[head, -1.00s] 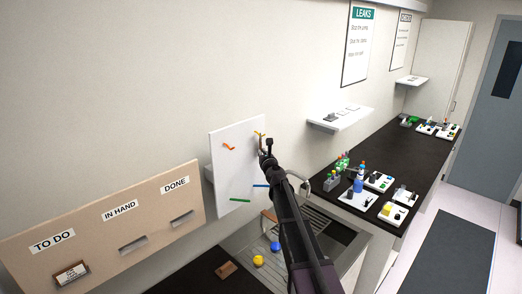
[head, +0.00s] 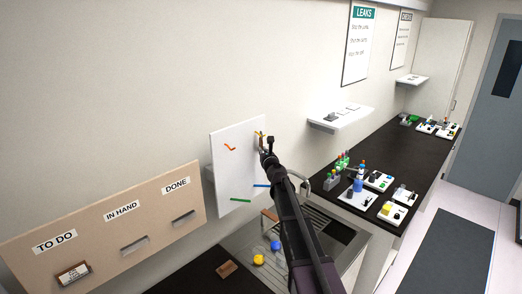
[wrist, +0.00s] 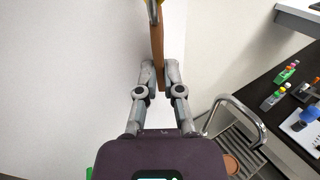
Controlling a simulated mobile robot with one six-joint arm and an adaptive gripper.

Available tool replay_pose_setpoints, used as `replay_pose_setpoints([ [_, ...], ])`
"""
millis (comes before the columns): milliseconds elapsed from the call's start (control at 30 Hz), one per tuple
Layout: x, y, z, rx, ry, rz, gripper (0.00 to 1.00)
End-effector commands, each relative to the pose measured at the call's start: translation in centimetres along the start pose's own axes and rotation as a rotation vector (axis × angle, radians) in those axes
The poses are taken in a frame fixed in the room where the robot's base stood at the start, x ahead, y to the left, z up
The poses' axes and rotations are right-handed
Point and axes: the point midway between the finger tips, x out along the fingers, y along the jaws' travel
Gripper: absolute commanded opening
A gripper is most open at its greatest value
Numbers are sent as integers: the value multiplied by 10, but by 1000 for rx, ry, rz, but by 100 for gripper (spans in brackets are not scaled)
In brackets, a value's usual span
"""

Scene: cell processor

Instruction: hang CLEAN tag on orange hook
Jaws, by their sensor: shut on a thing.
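My gripper (wrist: 158,78) is shut on a thin brown wooden tag (wrist: 157,40), seen edge-on in the wrist view. Its lettering does not show. In the head view my gripper (head: 266,152) is at the right edge of the white peg board (head: 225,178), with the tag beside the yellow hook (head: 260,134). In the wrist view a yellow piece (wrist: 146,3) shows at the tag's top; I cannot tell whether the tag hangs on it. The orange hook (head: 230,148) is on the board's upper left, left of my gripper, and looks bare.
A blue peg (head: 261,185) and a green peg (head: 240,199) are lower on the board. A sink (head: 330,228) with a faucet (wrist: 232,103) lies below right. A label board (head: 95,240) is on the left. The dark counter (head: 425,150) holds bottles and trays.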

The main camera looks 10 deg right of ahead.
Motion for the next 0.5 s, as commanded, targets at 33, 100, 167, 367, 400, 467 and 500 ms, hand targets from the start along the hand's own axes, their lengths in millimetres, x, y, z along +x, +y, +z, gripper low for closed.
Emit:
replay_pose_setpoints([
  [33, -2, -2, 2, 2, 0, -3, 0],
  [100, -4, -4, 4, 2, 0, -4, 0],
  [167, -6, -5, 6, 2, 0, -4, 0],
  [367, -12, -9, 10, 3, 0, -5, 0],
  [400, -12, -10, 10, 3, 0, -5, 0],
  [467, -12, -10, 10, 3, 0, -5, 0],
  [500, -12, -10, 10, 4, 0, -5, 0],
])
